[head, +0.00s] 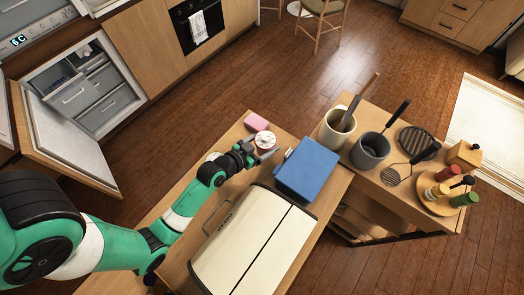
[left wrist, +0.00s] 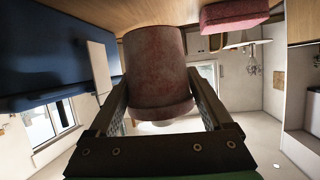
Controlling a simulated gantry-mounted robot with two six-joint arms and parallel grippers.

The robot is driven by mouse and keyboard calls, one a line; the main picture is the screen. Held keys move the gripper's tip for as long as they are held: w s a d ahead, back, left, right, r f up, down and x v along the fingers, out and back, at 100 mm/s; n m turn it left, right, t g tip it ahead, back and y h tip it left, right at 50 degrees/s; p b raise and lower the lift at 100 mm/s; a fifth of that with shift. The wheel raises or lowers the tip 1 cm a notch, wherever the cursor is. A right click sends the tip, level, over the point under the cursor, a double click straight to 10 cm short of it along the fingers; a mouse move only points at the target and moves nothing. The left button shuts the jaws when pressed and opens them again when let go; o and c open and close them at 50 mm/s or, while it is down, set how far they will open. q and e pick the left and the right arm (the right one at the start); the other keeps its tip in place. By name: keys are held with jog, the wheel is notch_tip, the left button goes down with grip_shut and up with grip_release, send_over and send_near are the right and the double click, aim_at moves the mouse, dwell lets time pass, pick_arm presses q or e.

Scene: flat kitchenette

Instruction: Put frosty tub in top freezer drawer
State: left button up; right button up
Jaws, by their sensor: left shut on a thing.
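The frosty tub (head: 265,140) has a pale, pink-marked top and stands near the far edge of the wooden counter in the head view. In the left wrist view the tub (left wrist: 155,65) is a dull reddish cylinder between the two fingers. My left gripper (head: 262,156) is shut on the tub from its near side. It also shows in the left wrist view (left wrist: 160,112). The freezer (head: 40,85) is at the left with its door open. Its grey drawers show, with the upper drawer (head: 78,95) above a lower one. My right gripper is out of view.
A pink block (head: 255,122) lies just behind the tub. A blue box (head: 308,168) stands close on its right, and a cream bread bin (head: 252,245) nearer. The open freezer door (head: 68,140) juts into the room. Wooden floor (head: 180,130) is clear between counter and freezer.

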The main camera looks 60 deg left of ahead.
pick_arm(q)
notch_tip(320, 180, down, 4)
jog(key=shift+f+b, duration=0.1)
jog(key=shift+b, duration=0.6)
jog(key=shift+f, duration=0.1)
jog(key=o, duration=1.5)
